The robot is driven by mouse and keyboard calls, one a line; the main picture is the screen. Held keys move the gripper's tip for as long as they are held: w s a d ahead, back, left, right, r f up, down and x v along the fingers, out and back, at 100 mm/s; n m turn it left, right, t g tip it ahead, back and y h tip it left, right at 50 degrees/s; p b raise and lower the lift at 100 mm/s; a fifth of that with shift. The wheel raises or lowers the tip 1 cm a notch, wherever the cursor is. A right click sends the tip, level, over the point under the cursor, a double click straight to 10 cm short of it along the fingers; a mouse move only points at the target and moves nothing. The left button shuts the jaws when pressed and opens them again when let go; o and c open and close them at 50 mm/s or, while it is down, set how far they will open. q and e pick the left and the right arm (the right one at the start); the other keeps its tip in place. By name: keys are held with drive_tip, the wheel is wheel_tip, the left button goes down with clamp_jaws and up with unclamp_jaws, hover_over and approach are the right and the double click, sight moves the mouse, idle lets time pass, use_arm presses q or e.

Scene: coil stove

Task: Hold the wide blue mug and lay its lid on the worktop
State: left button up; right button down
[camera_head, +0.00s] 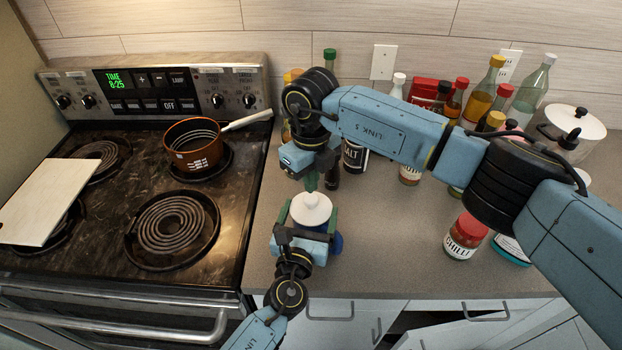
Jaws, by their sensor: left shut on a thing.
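The wide blue mug (337,244) stands on the worktop near its front edge, mostly hidden by my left gripper and its lid. The white lid (311,211) sits on top of the mug. My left gripper (308,228) comes in from the front, low in the picture, and is shut on the mug, with fingers at its sides. My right gripper (310,184) points down just above the lid, with its fingertips at the lid's knob. Whether its fingers are closed on the knob cannot be made out.
The stove (110,225) is on the left, with an orange pan (194,150) and a white board (50,200) on it. Several bottles crowd the back right of the worktop (380,255). A red-capped chilli jar (464,238) stands right of the mug, with clear worktop between.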

sight(311, 198)
drive_tip(key=c, duration=1.7)
unclamp_jaws()
drive_tip(key=shift+r, duration=0.15)
wheel_tip(311, 198, up, 12)
use_arm(q)
drive_tip(key=o, duration=1.3)
drive_tip(key=shift+c, duration=0.2)
